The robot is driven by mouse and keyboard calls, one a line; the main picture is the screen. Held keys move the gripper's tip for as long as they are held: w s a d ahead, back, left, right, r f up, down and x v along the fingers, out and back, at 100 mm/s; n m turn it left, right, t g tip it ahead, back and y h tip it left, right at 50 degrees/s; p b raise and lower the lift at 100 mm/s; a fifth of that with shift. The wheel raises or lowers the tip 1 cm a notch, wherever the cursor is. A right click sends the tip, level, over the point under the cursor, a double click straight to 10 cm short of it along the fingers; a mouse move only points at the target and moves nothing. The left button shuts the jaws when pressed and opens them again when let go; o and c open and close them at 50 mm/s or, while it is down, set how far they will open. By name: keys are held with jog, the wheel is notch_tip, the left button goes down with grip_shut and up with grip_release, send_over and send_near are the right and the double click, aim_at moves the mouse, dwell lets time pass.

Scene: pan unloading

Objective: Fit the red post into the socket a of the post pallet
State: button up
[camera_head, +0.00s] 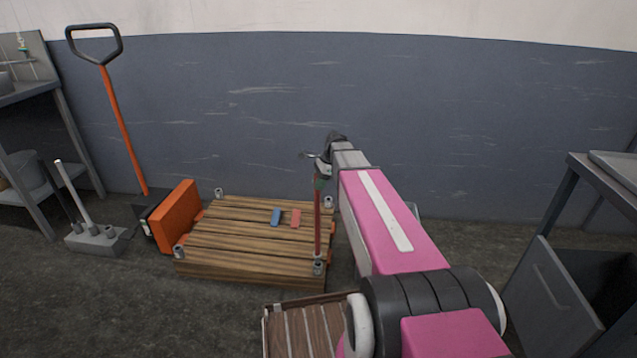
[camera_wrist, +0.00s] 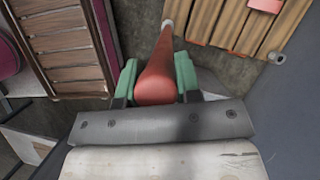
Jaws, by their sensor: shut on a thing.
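My gripper (camera_head: 319,182) is shut on the red post (camera_head: 317,222), which stands nearly upright over the front right corner of the wooden post pallet (camera_head: 215,262). In the wrist view the green fingers (camera_wrist: 156,82) clamp the post (camera_wrist: 158,62) near its upper end. The post's lower end meets or overlaps the grey socket (camera_head: 318,267) at that corner; I cannot tell whether it is inside. Other sockets sit at the front left (camera_head: 178,251), back left (camera_head: 218,192) and back right (camera_head: 328,201) corners. No letter marks are readable.
A blue block (camera_head: 276,217) and a red block (camera_head: 295,218) lie on the pallet. A slatted wooden crate (camera_head: 305,329) is in front. A grey base with a pale post (camera_head: 97,240) stands far left.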

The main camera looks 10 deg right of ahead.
jog(key=shift+f, duration=3.1)
dwell(2.3)
jog(key=o, duration=1)
jog(key=shift+r, duration=0.15)
send_near(319, 194)
jog(key=shift+w+d+f, duration=0.15)
jog(key=shift+w+f, duration=0.15)
jog(key=shift+w, duration=0.4)
